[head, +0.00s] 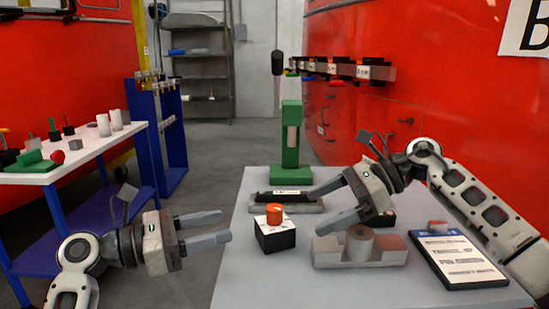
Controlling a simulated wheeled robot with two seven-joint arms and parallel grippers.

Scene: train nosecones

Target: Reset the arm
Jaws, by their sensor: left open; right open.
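My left gripper (214,229) is open and empty, left of the grey table (232,283), with its fingers pointing right toward the table's edge. My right gripper (322,205) is open above the right part of the table, its fingers pointing left. It hangs over a grey fixture block (331,252) with a round cylinder (359,243) in it. I see nothing between its fingers, though I cannot tell how far above the block they are. A black box with an orange knob (274,232) stands on the table between the two grippers.
A green press (290,150) stands at the table's back, with a dark tray (285,197) before it. A clipboard (455,258) lies at the right. A white-topped bench (85,150) with small parts is at the left. Open floor (215,165) lies between.

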